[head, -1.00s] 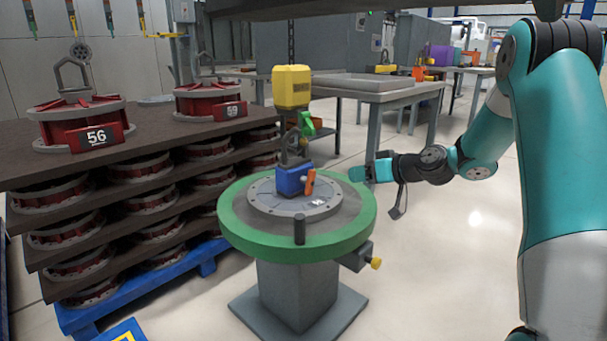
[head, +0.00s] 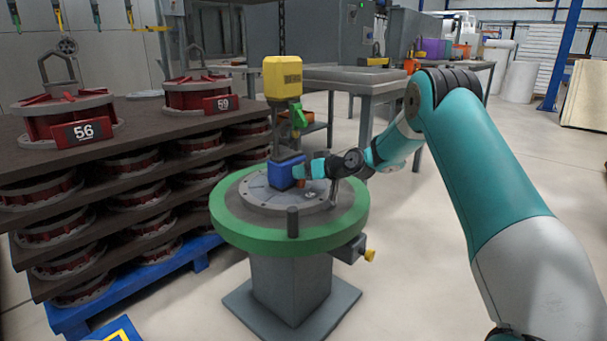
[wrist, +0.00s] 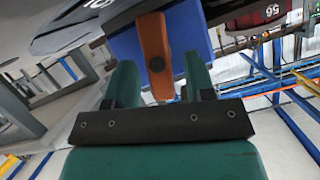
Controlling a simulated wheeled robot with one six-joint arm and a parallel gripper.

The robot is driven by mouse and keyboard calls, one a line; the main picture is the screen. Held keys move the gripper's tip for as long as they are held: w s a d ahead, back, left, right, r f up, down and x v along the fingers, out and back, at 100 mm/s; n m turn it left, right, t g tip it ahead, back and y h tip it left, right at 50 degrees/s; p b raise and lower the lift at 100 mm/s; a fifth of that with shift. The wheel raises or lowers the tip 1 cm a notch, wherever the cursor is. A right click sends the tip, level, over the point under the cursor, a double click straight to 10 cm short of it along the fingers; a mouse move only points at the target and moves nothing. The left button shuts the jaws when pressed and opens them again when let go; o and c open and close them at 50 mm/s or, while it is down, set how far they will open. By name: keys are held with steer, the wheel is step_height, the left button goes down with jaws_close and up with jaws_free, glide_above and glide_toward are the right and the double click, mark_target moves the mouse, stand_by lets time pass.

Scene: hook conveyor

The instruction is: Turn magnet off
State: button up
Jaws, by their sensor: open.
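The magnet is a blue block (head: 281,173) on the grey disc of the green-rimmed round stand (head: 230,229). It hangs below the yellow hoist (head: 283,78). My gripper (head: 300,169) is at the right side of the magnet. In the wrist view the magnet's blue body (wrist: 191,35) fills the upper middle. Its orange lever (wrist: 154,50) points down between the two teal fingers of my open gripper (wrist: 158,85). A finger stands on each side of the lever, and I cannot tell whether either touches it. In the head view my gripper mostly hides the lever.
A dark stacked rack (head: 150,120) with red-and-grey reels stands close on the left. A grey table (head: 365,75) stands behind the stand. A yellow knob (head: 369,255) sticks out at the stand's right. Open floor lies to the right.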

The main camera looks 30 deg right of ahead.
steer(key=shift+w+a+f, duration=0.2)
steer(key=shift+w, duration=0.2)
jaws_close()
steer(key=shift+a+n+h+b, duration=0.15)
steer(key=shift+n+h+b, duration=0.5)
steer(key=shift+n, duration=0.45)
jaws_free()
steer(key=shift+s, duration=0.15)
steer(key=v, duration=1.7)
steer(key=shift+s, duration=0.25)
